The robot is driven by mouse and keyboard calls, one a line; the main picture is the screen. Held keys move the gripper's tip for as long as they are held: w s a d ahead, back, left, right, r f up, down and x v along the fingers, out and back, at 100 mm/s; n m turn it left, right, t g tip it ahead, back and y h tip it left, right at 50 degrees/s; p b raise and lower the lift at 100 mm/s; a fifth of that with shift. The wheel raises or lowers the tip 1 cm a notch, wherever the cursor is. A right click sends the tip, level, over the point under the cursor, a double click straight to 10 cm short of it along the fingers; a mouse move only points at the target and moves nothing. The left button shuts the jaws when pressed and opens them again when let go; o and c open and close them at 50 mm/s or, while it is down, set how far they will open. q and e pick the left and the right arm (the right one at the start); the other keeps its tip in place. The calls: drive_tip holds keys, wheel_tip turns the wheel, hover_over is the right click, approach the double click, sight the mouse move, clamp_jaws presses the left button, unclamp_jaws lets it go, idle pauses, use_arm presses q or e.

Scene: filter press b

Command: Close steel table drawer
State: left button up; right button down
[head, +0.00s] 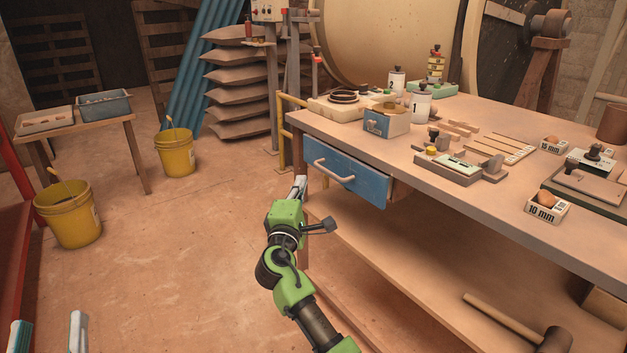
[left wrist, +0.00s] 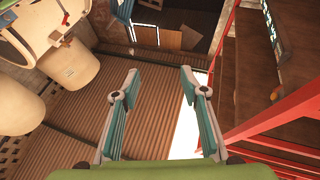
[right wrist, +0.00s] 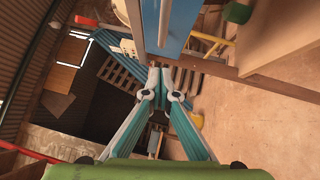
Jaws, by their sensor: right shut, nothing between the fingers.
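The steel table (head: 470,210) has a drawer with a blue front (head: 372,186) and a pale bar handle (head: 334,172). The drawer is partly pulled out; its wooden side shows at the right of the front. My right gripper (head: 299,186) is shut and empty, left of the drawer front near the table leg. In the right wrist view its fingertips (right wrist: 163,70) are together, with the blue drawer (right wrist: 182,28) above them. Whether they touch it I cannot tell. My left gripper (head: 49,336) is low at the bottom left, away from the table. Its fingers stand apart in the left wrist view (left wrist: 155,85).
A lower shelf (head: 400,250) runs under the tabletop and holds a mallet (head: 515,325). Boxes, canisters and tools stand on the tabletop. A yellow rail (head: 282,130) stands behind the table's left corner. Floor at the left is clear up to yellow buckets (head: 70,215).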

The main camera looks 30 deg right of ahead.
sight(323, 170)
use_arm(q)
drive_tip(key=shift+s+r+t, duration=0.4)
drive_tip(key=shift+r, duration=0.25)
drive_tip(key=shift+s+r+t, duration=0.35)
drive_tip(key=shift+r+t, duration=0.05)
drive_tip(key=shift+r, duration=0.25)
use_arm(e)
drive_tip(key=shift+w+d+r, duration=0.15)
drive_tip(key=shift+d, duration=0.6)
drive_tip(key=shift+w+d+r, duration=0.15)
drive_tip(key=shift+w+d, duration=0.05)
drive_tip(key=shift+d, duration=0.5)
drive_tip(key=shift+w+d+r, duration=0.15)
drive_tip(key=shift+d, duration=0.6)
use_arm(q)
drive_tip(key=shift+w+a+f+g, duration=0.15)
drive_tip(key=shift+w+f+g, duration=0.35)
drive_tip(key=shift+f, duration=0.35)
use_arm(e)
drive_tip(key=d, duration=0.2)
drive_tip(key=shift+w+d+r, duration=0.1)
drive_tip(key=shift+d, duration=0.3)
drive_tip(key=shift+d, duration=0.1)
